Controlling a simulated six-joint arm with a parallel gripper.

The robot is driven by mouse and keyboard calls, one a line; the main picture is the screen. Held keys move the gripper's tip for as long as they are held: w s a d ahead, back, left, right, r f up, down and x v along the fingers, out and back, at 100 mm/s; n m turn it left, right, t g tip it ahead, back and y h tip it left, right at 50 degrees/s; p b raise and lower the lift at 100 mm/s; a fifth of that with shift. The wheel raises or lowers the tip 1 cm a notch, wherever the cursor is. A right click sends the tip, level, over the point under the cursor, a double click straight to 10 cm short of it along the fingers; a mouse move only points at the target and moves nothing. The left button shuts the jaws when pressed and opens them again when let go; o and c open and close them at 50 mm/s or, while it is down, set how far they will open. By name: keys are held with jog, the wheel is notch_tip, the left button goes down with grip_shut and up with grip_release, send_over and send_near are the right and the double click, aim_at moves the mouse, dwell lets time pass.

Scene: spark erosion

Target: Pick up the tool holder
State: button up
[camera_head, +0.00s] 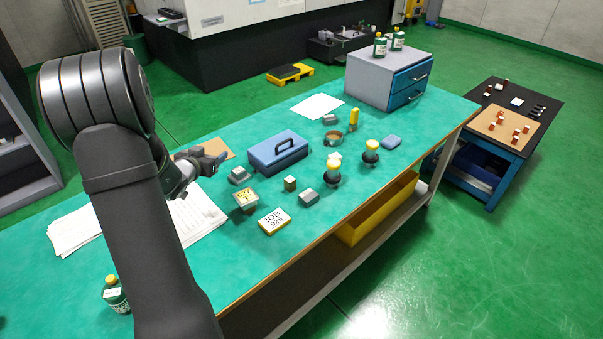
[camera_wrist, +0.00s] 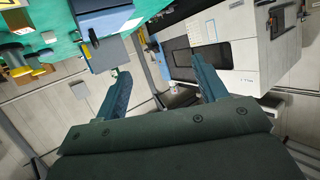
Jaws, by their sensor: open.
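Two tool-holder-like pieces stand upright on the green bench, each with a dark flange and a pale yellow top. One (camera_head: 334,170) is near the bench's middle front, the other (camera_head: 371,152) a little farther right. I cannot tell which one the task names. My gripper (camera_head: 216,160) is above the left part of the bench, left of both pieces and well apart from them. In the wrist view my gripper (camera_wrist: 158,66) has its two fingers spread, with nothing between them.
A blue case (camera_head: 278,151) lies between my gripper and the pieces. Small grey blocks, a job sign (camera_head: 274,221) and a yellow-topped block (camera_head: 245,199) lie nearby. A drawer cabinet (camera_head: 372,80) stands at the back right. Papers (camera_head: 198,215) lie at left.

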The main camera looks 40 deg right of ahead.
jog(key=s+d+f+m+g+h, duration=0.2)
jog(key=s+d+m+g, duration=0.15)
jog(key=s+d, duration=0.65)
jog(key=m+g, duration=0.3)
jog(key=g, duration=0.2)
send_near(329, 167)
jog(key=x, duration=0.6)
jog(key=shift+d+f, duration=0.2)
jog(key=shift+f, duration=0.15)
jog(key=shift+x, duration=2.85)
jog(key=c, duration=1.3)
jog(key=shift+r, duration=0.1)
jog(key=shift+c, duration=0.4)
jog(key=shift+r, duration=0.1)
